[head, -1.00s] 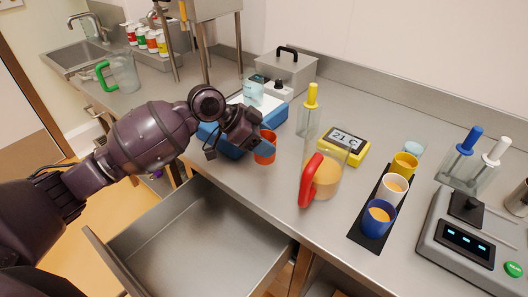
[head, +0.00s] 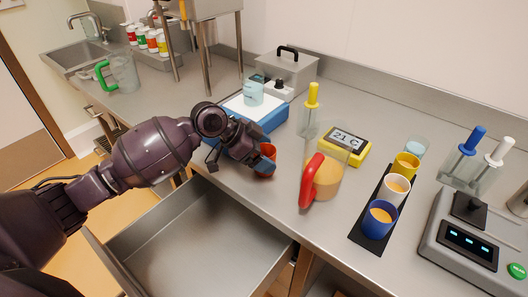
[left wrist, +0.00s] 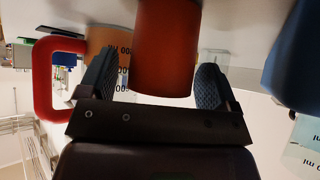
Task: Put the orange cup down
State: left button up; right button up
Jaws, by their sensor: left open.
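The orange cup (head: 266,172) stands on the steel counter behind the open drawer, partly hidden by my left gripper. In the left wrist view the cup (left wrist: 166,50) is between the two fingers, with a gap visible on each side. My left gripper (head: 266,158) is open around the cup; its fingers show in the left wrist view (left wrist: 155,85). My right gripper is not in view.
A red-handled jug (head: 325,180) stands close to the right of the cup. A blue-and-white scale (head: 262,118) is behind it. The open drawer (head: 190,240) lies in front. Blue, white and yellow cups stand on a black strip (head: 362,240) to the right.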

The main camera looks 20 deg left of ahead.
pick_arm(q)
jog(key=shift+r, duration=0.2)
jog(key=p+v, duration=0.1)
jog(key=v, duration=1.1)
